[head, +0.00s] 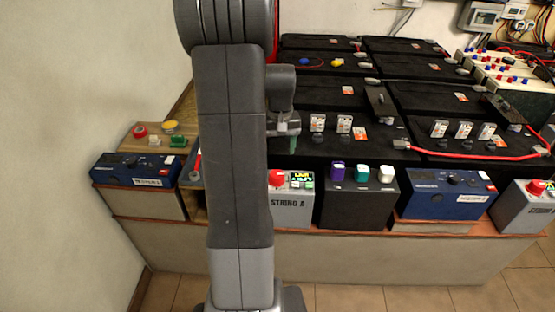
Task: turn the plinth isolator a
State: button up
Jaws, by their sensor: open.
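A grey box (294,211) lettered STRING A stands on the plinth's front ledge, just right of my arm. A red knob (277,179) sits on its top left and looks like plinth isolator A; my arm hides the box's left part. Right of the knob is a small panel (301,180) with lit yellow-green markings. My gripper (286,142) is in front of the black batteries, above the red knob in the picture and apart from it. It is open and nothing shows between its fingers. The knob's pointing direction is too small to tell.
A black holder (358,205) with purple, teal and white pieces stands right of the box. Blue instruments (446,197) (139,171) stand farther right and at far left. Another grey box (526,207) with a red knob is at far right. Black batteries (345,95) fill the back; floor is clear in front.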

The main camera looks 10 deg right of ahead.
aim_at(277, 174)
notch_tip(277, 174, up, 4)
dwell(0.5)
notch_tip(277, 174, down, 14)
jog(key=shift+a+r+b, duration=0.1)
jog(key=shift+a+b, duration=0.05)
jog(key=shift+b, duration=0.75)
